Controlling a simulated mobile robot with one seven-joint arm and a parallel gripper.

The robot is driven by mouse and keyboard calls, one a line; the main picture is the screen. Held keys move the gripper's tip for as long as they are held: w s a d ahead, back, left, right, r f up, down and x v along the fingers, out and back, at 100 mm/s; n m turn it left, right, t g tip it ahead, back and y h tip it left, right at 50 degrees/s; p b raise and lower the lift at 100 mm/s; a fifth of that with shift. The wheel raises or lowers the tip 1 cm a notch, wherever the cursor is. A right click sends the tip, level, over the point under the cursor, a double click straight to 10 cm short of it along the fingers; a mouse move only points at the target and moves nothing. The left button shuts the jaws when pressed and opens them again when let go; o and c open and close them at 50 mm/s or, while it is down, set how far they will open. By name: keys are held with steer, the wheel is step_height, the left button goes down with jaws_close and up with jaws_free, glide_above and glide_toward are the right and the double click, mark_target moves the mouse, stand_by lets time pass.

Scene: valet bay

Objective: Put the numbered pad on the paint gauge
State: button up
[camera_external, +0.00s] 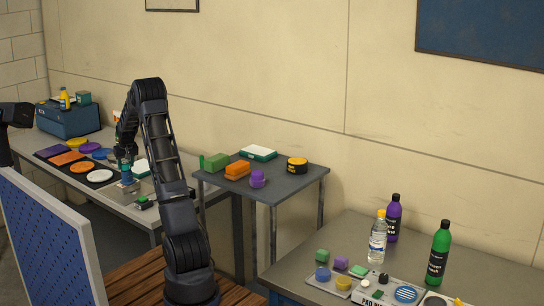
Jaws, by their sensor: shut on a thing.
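My gripper (126,170) is at the end of my arm, low over the right part of the left table (135,217). It is shut on a small bluish object (127,178), partly hidden by the fingers; I cannot tell whether it is the numbered pad, and no number is legible. A small dark device with a green top (143,202) lies near the table's front edge, just right of and below the gripper; it may be the paint gauge. Whether the held object touches anything below it is too small to tell.
Round pads, including a white one (100,176), lie left of the gripper, with a blue toolbox (68,119) behind. My arm passes in front of a middle table (290,185) with blocks. The right table (480,271) holds bottles and a pad board (378,296).

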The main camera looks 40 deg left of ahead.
steer(key=shift+f, duration=0.1)
steer(key=o, duration=0.9)
steer(key=shift+o, duration=0.2)
steer(key=v, duration=1.2)
steer(key=shift+d, duration=0.15)
